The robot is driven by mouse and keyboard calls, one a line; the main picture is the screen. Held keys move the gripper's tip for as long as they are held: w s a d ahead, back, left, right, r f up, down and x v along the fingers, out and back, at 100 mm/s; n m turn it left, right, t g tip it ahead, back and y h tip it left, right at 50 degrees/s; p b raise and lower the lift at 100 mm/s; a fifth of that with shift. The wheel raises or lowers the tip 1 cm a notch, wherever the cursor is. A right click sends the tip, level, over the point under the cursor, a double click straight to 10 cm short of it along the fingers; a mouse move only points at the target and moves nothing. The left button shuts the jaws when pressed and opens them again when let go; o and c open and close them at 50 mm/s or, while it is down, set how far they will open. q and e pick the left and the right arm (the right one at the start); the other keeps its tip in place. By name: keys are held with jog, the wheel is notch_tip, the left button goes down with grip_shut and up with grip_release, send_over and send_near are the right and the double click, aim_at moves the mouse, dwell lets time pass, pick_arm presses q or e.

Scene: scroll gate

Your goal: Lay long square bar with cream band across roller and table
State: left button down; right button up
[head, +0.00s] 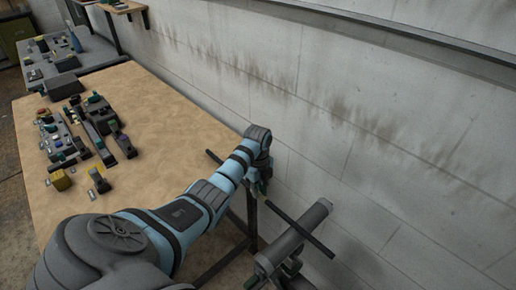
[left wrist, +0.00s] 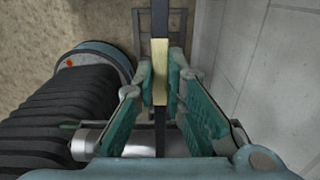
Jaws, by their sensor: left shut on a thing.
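The long dark square bar (head: 312,238) slants from above the table's right edge to past the roller (head: 312,216). My left gripper (head: 262,188) is shut on it between the table (head: 185,120) and the roller. In the left wrist view the bar (left wrist: 160,20) runs between the two green fingers (left wrist: 161,95), with its cream band (left wrist: 160,70) at the fingertips. One bar end shows over the table side, the other beyond the roller. I cannot tell whether the bar touches either. My right gripper is not in view.
Several small parts and blocks (head: 102,137) lie on the table's left part; its right part is clear. A concrete wall (head: 350,120) runs close along the right, near the bar. A grey bench (head: 95,52) with more items stands behind.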

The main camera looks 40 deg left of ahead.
pick_arm(q)
jog(key=shift+f, duration=0.2)
jog(key=c, duration=1.6)
grip_release()
jog(key=shift+o, duration=0.2)
notch_tip(320, 180, up, 8)
jog(key=shift+f, duration=0.2)
jog(key=shift+f, duration=0.1)
